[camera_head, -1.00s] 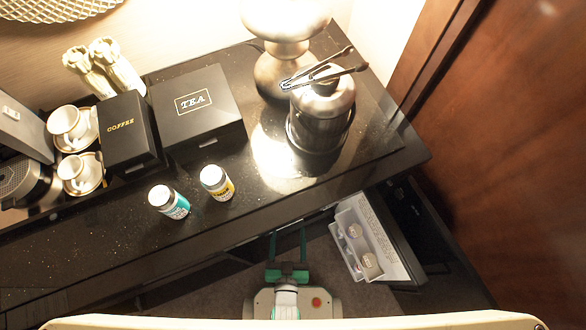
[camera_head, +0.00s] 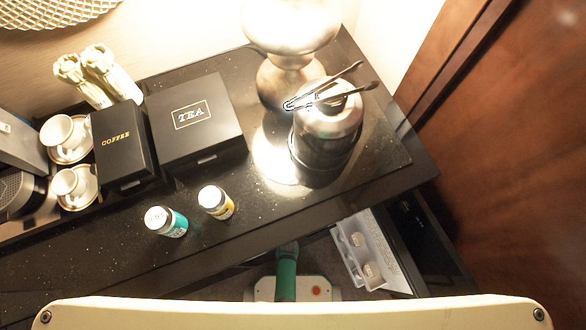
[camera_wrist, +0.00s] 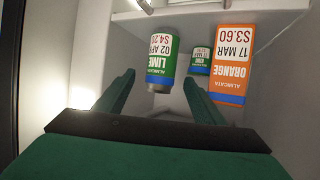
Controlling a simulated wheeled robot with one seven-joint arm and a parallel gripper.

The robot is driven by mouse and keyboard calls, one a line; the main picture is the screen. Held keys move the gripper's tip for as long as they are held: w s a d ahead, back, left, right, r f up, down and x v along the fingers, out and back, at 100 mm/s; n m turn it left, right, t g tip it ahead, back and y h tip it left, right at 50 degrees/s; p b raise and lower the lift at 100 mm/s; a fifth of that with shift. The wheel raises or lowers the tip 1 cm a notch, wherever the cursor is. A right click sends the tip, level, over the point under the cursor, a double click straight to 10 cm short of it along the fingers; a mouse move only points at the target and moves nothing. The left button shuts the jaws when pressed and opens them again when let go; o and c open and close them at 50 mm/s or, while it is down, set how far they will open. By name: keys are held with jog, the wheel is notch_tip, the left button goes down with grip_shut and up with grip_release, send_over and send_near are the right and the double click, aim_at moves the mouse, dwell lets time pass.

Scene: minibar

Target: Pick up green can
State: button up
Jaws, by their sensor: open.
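In the wrist view a can with a green band marked LIME (camera_wrist: 162,62) stands in front of my gripper, inside a pale compartment. My gripper (camera_wrist: 160,78) has two dark green fingers spread apart, with nothing held between them. A smaller-looking can with a green band (camera_wrist: 201,58) stands farther back. In the head view my gripper is hidden under the counter.
The compartment's wall (camera_wrist: 268,75) is close on the right. In the head view the black counter (camera_head: 90,255) overhangs, holding two small bottles (camera_head: 166,221) (camera_head: 216,202), a tea box (camera_head: 195,125) and an ice bucket (camera_head: 327,125). An open door shelf (camera_head: 350,265) is at the lower right.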

jog(key=shift+x, duration=3.05)
jog(key=shift+r, duration=0.2)
jog(key=c, duration=1.3)
jog(key=shift+c, duration=0.6)
jog(key=shift+r, duration=0.1)
